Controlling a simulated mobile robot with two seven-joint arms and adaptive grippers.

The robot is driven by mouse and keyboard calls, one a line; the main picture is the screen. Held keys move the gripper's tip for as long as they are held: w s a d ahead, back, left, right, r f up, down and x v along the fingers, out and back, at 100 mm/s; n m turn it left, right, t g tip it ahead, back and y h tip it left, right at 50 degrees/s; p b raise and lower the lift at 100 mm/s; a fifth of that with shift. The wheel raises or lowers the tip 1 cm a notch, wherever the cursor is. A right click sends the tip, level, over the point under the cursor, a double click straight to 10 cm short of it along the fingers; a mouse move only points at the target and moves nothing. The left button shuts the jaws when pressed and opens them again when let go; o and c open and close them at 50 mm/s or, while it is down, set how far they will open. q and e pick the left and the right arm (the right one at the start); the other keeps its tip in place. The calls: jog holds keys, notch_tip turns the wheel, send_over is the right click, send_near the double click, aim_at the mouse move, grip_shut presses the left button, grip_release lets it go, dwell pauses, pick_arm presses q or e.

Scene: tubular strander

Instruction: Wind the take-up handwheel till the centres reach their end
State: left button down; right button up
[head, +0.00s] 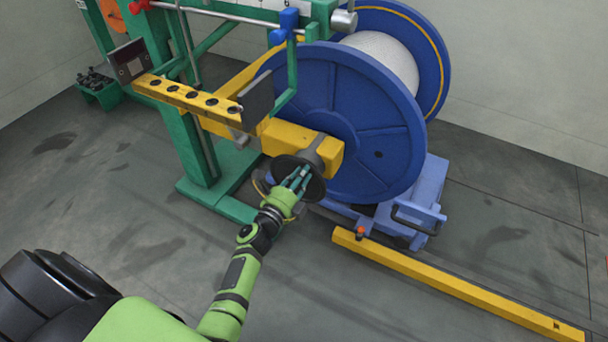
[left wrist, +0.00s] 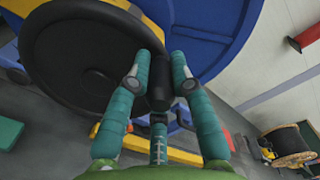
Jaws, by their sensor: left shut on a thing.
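The take-up handwheel (head: 287,166) is a dark disc at the end of a yellow beam (head: 300,143), in front of a large blue reel (head: 345,120). It also shows in the left wrist view (left wrist: 75,60), filling the upper left. My left gripper (head: 300,177) is at the wheel's right side. In the left wrist view its teal fingers (left wrist: 157,80) are shut around the wheel's dark handle (left wrist: 158,95). The fingers hide part of the wheel in the head view. The centres cannot be made out clearly. My right gripper is not in view.
A yellow rail (head: 450,285) lies on the floor at the right, beside a blue carriage (head: 415,205) under the reel. A green frame (head: 190,140) stands left of the wheel. A green bin (head: 98,92) stands at the far left. The floor in front is clear.

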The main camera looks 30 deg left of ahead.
pick_arm(q)
jog(key=a+n+p, duration=0.1)
jog(key=a+r+n+p, duration=0.1)
jog(key=n, duration=0.1)
jog(key=shift+w+a+r+p, duration=0.15)
jog(key=shift+a+r+p, duration=0.05)
jog(key=shift+a+p, duration=0.2)
jog(key=shift+a+f+n, duration=0.1)
jog(key=shift+a+n, duration=0.2)
jog(key=shift+n, duration=0.4)
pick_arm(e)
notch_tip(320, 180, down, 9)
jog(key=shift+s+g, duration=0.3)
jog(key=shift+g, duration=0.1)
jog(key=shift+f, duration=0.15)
pick_arm(q)
jog(key=c, duration=1.1)
grip_release()
jog(key=shift+f, duration=0.1)
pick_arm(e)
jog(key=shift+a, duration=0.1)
pick_arm(q)
jog(key=shift+s+f, duration=0.1)
jog(key=shift+s, duration=0.25)
send_near(296, 162)
jog(key=s, duration=0.5)
jog(key=shift+s+a, duration=0.1)
jog(key=shift+a, duration=0.05)
